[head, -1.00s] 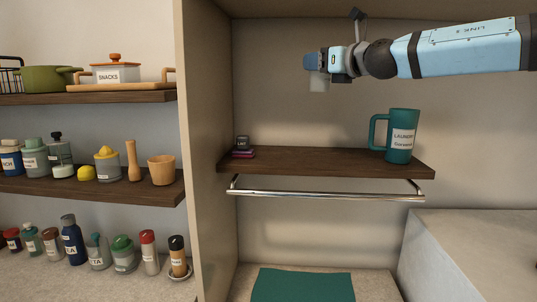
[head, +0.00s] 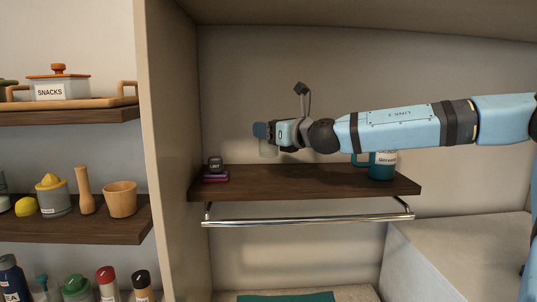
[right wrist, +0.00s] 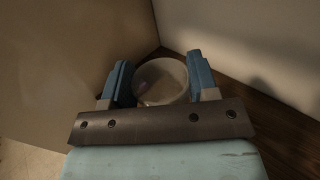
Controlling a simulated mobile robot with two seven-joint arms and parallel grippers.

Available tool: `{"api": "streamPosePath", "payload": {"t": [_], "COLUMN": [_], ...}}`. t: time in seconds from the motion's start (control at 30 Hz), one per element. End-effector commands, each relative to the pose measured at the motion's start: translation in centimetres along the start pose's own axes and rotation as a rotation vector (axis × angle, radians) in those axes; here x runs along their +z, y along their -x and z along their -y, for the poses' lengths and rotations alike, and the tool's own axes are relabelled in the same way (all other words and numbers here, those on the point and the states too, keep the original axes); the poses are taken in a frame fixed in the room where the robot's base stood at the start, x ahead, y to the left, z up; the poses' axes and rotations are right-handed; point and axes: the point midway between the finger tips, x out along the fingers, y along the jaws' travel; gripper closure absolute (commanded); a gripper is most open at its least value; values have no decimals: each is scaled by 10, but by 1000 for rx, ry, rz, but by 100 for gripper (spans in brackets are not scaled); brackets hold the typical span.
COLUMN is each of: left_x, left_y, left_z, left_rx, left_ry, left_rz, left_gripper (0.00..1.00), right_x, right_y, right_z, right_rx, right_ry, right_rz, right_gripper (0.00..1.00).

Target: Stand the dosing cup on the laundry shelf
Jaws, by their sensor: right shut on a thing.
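The dosing cup (head: 268,151) is a small, clear, pale cup hanging below the fingers of my right gripper (head: 261,132) in the head view. In the right wrist view the round cup (right wrist: 160,80) sits between the two blue fingers of my right gripper (right wrist: 160,82), which is shut on it. The laundry shelf (head: 300,184) is a dark wooden board in the alcove. The cup shows in front of the wall, over the shelf's left half; I cannot tell its exact gap to the board. My left gripper is not in view.
A small dark LINT container (head: 215,163) stands on flat, purplish items at the shelf's left end. A teal laundry mug (head: 382,166) stands at the right, partly behind my arm. A metal rail (head: 310,221) hangs below. A tall partition (head: 172,150) bounds the left. The shelf's middle is clear.

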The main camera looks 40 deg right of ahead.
Motion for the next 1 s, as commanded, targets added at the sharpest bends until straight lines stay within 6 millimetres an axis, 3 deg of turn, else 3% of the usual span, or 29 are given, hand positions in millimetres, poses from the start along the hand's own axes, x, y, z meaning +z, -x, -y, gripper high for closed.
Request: {"api": "streamPosePath", "payload": {"t": [0.1, 0.37, 0.57, 0.93, 0.97, 1.0], "left_x": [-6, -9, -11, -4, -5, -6], "left_y": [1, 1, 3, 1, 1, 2], "left_z": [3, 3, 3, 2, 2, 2], "left_rx": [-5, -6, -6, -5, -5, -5], "left_ry": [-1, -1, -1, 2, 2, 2], "left_rz": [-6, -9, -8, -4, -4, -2], "left_gripper": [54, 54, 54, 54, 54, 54], "right_x": [-21, -42, -70, -75, -74, -73], "right_y": [0, 0, 0, 0, 0, 0], "right_z": [0, 0, 0, 0, 0, 0], "right_rx": [1, -1, 0, 0, 0, 0], "right_ry": [-2, -2, -2, 2, 2, 1], "right_rz": [0, 0, -1, 1, 1, 1], "right_gripper": [72, 72, 72, 72, 41, 32]}}
